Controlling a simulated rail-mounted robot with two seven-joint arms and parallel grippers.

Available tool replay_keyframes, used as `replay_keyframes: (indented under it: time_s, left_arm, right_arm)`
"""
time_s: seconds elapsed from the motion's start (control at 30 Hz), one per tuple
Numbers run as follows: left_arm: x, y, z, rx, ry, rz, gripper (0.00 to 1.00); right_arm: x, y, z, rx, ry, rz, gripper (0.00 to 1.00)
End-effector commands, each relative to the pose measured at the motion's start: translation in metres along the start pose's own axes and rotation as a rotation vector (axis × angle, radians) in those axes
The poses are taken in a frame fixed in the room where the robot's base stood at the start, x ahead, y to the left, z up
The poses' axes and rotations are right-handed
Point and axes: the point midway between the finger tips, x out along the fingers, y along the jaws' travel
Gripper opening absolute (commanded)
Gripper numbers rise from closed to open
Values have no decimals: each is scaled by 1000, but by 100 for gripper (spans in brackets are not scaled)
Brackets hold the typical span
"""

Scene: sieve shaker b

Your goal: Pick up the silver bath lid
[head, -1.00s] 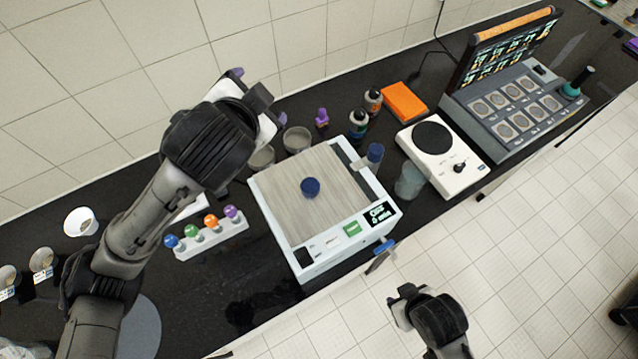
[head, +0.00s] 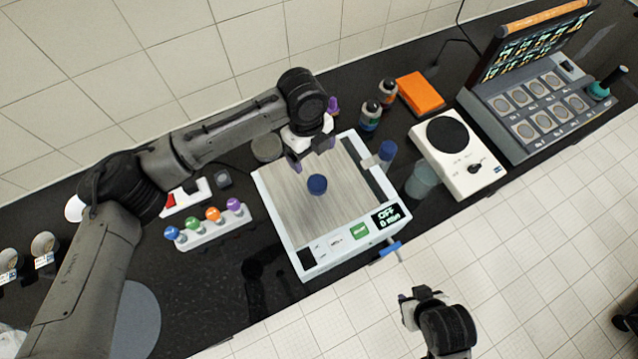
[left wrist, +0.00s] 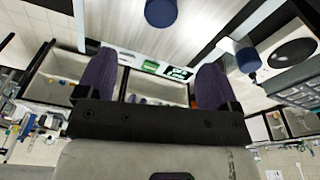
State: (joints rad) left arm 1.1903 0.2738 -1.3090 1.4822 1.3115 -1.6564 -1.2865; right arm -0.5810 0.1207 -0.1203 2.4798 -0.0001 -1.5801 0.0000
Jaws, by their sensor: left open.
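The silver bath lid (head: 283,196) is a brushed flat panel on top of the white bath, with a round blue knob (head: 317,184) near its middle. The lid (left wrist: 185,35) and knob (left wrist: 161,12) also show at the top of the left wrist view. My left gripper (head: 308,152) is open and empty above the lid's back part, behind the knob and apart from it. Its two purple fingers (left wrist: 154,85) stand spread in the left wrist view. My right gripper (head: 419,298) is low at the front, away from the bath; its jaw state is unclear.
The white bath (head: 340,246) has a display at its front and a blue tap (head: 391,248). A rack with coloured knobs (head: 212,232) stands to its left. Bottles (head: 370,116), a clear beaker (head: 421,181) and a white stirrer (head: 458,160) are to the right.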

Motion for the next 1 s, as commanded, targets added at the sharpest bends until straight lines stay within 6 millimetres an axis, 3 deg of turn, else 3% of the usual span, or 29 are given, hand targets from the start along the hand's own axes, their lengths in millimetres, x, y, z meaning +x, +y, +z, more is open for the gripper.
replay_keyframes:
  time_s: [0.17, 0.5, 0.87, 1.0]
  left_arm:
    - [13, 0, 0, 48, 0, 1, 86]
    - [68, 0, 0, 48, -1, 0, 86]
    - [90, -1, -1, 49, -2, -1, 86]
    - [107, 0, -2, 47, -1, 1, 86]
  right_arm:
    - [-3, 0, -1, 0, 0, 0, 43]
    - [-12, 1, -4, 0, 0, 0, 43]
    - [-17, 1, -6, 0, 1, 0, 43]
    - [-26, 1, -9, 0, 1, 0, 43]
